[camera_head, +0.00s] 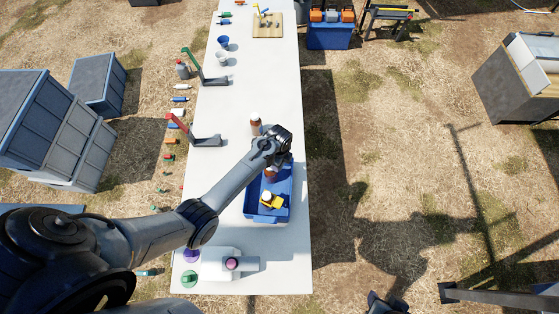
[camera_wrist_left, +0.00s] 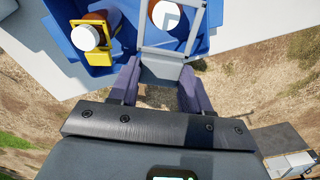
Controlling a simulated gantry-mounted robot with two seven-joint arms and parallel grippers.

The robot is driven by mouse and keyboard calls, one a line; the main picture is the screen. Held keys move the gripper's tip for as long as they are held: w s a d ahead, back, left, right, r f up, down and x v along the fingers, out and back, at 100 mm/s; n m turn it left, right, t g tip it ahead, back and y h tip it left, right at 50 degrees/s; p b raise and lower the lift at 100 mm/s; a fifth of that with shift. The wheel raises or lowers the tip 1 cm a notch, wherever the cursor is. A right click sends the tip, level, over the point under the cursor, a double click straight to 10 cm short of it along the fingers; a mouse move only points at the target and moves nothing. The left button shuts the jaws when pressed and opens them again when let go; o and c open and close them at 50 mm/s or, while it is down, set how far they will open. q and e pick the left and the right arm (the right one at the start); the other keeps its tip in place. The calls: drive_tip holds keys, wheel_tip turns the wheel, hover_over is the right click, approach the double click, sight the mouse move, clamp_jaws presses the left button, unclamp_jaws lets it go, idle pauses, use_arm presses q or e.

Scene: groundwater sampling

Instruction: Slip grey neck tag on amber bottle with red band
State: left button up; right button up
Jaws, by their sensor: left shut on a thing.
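My left gripper (camera_wrist_left: 160,78) is shut on the grey neck tag (camera_wrist_left: 160,52), a pale frame with a grey tab between the fingers. In the left wrist view the tag's opening lies over a white-capped amber bottle (camera_wrist_left: 165,14) in the blue tray. I cannot tell whether the tag is around the neck or above it. Another amber bottle (camera_wrist_left: 85,37) with a white cap wears a yellow tag (camera_wrist_left: 105,32). In the head view an amber bottle (camera_head: 256,127) stands beyond the tray; my left wrist (camera_head: 276,148) hides part of the tray. No red band is clear. My right gripper is not in view.
The blue tray (camera_head: 249,207) sits on the long white table (camera_head: 225,215). Red (camera_head: 205,142) and green-topped (camera_head: 214,81) stands are farther up the table. A white device with a pink knob (camera_head: 232,264) is at the near end. The right table edge is close to the tray.

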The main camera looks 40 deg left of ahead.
use_arm(q)
drive_tip(key=shift+r, duration=0.1)
drive_tip(key=shift+p, duration=0.3)
drive_tip(key=shift+f+b, duration=1.8)
drive_tip(key=shift+f, duration=0.65)
drive_tip(key=shift+p, duration=0.45)
drive_tip(key=shift+f+b, duration=0.35)
drive_tip(key=shift+f, duration=0.05)
drive_tip(key=shift+f, duration=0.4)
drive_tip(key=shift+f+b, duration=1.05)
